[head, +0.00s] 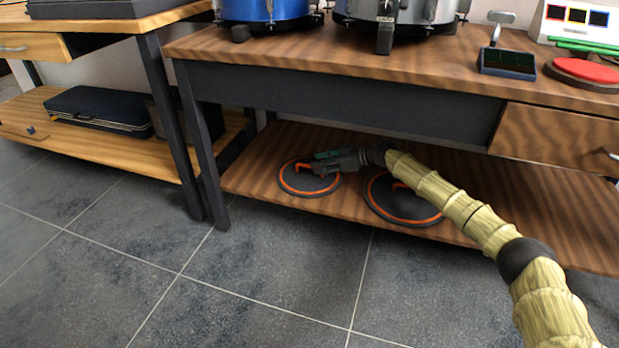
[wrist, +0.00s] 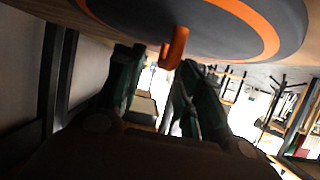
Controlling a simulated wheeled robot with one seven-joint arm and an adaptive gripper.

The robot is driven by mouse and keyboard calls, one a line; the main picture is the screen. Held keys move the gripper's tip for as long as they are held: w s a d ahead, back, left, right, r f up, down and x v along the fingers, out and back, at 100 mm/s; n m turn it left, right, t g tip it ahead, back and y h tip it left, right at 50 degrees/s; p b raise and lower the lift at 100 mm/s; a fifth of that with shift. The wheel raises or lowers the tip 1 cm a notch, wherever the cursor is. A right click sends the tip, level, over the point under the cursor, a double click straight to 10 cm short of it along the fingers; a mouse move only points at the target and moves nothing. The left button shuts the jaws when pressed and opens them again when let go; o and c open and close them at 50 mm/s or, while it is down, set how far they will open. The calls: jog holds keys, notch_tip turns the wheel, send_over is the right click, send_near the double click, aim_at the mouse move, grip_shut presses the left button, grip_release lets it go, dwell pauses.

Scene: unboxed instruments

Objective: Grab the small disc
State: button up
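The small disc (head: 305,185) is dark with an orange ring and lies on the lower shelf of the wooden workbench, at the left of two similar discs. My gripper (head: 318,162) is low over it, hiding part of its far side. In the wrist view the disc (wrist: 145,12) fills the top of the picture, and its orange handle (wrist: 175,48) juts toward my gripper (wrist: 158,62). The two green-and-dark fingers are apart, with the handle near the gap between their tips. I see no grip on it.
A larger dark disc (head: 400,207) with an orange ring lies just right on the same shelf, partly under my arm. The workbench top and drawer (head: 555,140) are above the shelf. A table leg (head: 200,150) stands at the left. The tiled floor in front is clear.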

aim_at(309, 166)
jog(key=a+f+b, duration=0.1)
jog(key=a+b, duration=0.1)
jog(key=b, duration=0.1)
jog(key=shift+w+a+f, duration=0.15)
jog(key=shift+a+f, duration=0.25)
jog(key=shift+b+x, duration=0.45)
jog(key=shift+x, duration=0.3)
jog(key=shift+w+r, duration=0.1)
jog(key=shift+r, duration=0.05)
jog(key=shift+a, duration=0.1)
grip_shut()
